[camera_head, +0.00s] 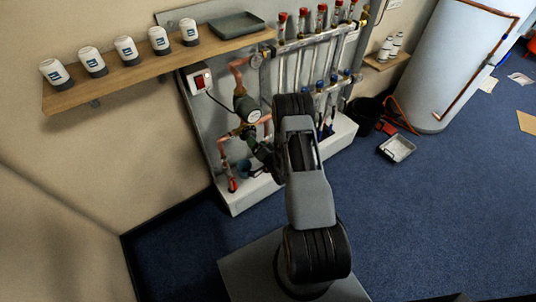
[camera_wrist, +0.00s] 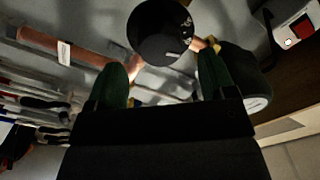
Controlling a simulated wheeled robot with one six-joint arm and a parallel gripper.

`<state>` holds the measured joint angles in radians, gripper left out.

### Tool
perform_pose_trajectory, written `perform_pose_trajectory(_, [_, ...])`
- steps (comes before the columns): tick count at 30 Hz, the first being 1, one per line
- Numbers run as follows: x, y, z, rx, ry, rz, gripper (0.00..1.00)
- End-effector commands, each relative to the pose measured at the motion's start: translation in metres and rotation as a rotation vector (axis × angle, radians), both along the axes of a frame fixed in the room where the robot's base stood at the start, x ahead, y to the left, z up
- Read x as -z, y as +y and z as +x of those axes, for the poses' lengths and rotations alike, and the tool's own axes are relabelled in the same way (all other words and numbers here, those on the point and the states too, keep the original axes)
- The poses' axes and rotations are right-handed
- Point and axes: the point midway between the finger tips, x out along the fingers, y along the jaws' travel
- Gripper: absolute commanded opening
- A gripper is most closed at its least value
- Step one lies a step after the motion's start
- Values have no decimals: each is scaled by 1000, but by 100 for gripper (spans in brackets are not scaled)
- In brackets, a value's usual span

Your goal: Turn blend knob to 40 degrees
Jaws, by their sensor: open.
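The blend knob (camera_wrist: 160,32) is a round black dial with small white marks, at the top middle of the wrist view. My gripper (camera_wrist: 162,59) is open, with one dark green finger on each side of the space just below the knob in the picture. The fingertips are close to the knob; I cannot tell if they touch it. Nothing is held between them. The knob is too small or hidden to make out there.
Copper pipe (camera_wrist: 65,45) and a dark pump body (camera_wrist: 240,70) flank my fingers. The manifold (camera_head: 315,45) stands to the right on the grey panel. A wooden shelf (camera_head: 160,66) with several white containers is above left.

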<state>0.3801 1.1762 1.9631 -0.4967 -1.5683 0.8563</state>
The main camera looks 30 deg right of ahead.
Motion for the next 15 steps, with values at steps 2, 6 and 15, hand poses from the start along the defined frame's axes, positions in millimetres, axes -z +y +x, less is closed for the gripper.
perform_pose_trajectory(2, [0,-3,-18,4,3,2,77])
perform_pose_trajectory(6, [1,-7,-46,5,3,2,77])
perform_pose_trajectory(15, [0,-11,-84,3,0,1,77])
